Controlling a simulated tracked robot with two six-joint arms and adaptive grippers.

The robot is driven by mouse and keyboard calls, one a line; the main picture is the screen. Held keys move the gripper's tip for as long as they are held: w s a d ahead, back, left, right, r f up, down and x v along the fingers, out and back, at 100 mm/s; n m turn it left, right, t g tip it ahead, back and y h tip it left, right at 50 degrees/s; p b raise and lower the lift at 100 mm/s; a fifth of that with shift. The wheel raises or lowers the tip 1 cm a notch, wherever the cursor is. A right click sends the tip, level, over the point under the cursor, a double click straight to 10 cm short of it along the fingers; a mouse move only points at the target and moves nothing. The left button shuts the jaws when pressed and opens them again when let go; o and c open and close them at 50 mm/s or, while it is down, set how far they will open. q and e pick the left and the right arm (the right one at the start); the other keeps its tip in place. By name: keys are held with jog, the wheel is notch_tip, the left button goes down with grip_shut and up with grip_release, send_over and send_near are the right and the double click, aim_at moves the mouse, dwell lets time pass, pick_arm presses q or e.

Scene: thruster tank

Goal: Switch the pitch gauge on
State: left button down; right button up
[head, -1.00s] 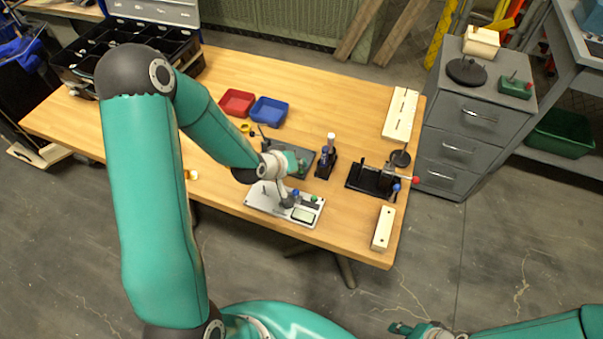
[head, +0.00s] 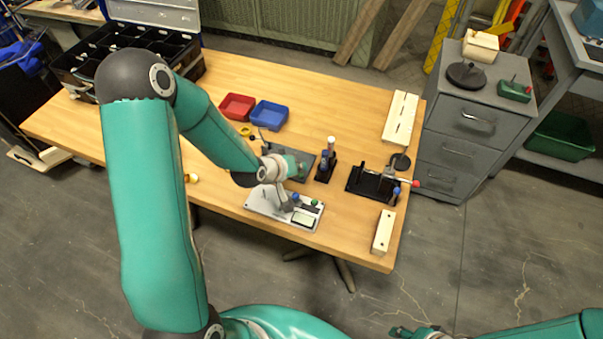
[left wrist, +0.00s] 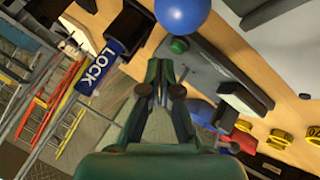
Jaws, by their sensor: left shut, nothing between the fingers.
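A silver base plate (head: 262,205) lies on the table's near side. It carries a pale rectangular display (head: 303,219), a green knob (head: 315,203) and a blue knob (head: 296,197); it may be the pitch gauge, but no label reads. In the left wrist view a large blue ball (left wrist: 182,14) is close, with a green button (left wrist: 179,46) on a grey bar. My left gripper (head: 298,167) is over the table behind the plate. Its fingertips (left wrist: 162,78) are together and empty, apart from the button as far as I can tell. My right gripper (head: 402,330) shows only partly.
A dark grey plate (head: 310,155) lies partly hidden behind my left wrist. A blue handle marked LOCK (left wrist: 100,68) is to the left in the wrist view. A black fixture (head: 362,178) and cream block (head: 383,230) stand right. Red (head: 237,105) and blue (head: 269,114) trays lie behind.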

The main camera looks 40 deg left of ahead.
pick_arm(q)
jog(key=shift+f, duration=0.1)
dwell(0.3)
jog(key=shift+f+b, duration=0.35)
jog(key=shift+b, duration=0.3)
jog(key=shift+f+b, duration=0.2)
jog(key=shift+b, duration=0.1)
jog(key=shift+r, duration=0.15)
dwell(0.3)
jog(key=shift+r+p, duration=0.3)
jog(key=shift+r, duration=0.3)
jog(key=shift+r, duration=0.1)
notch_tip(320, 180, up, 6)
jog(key=p, duration=0.3)
dwell(0.7)
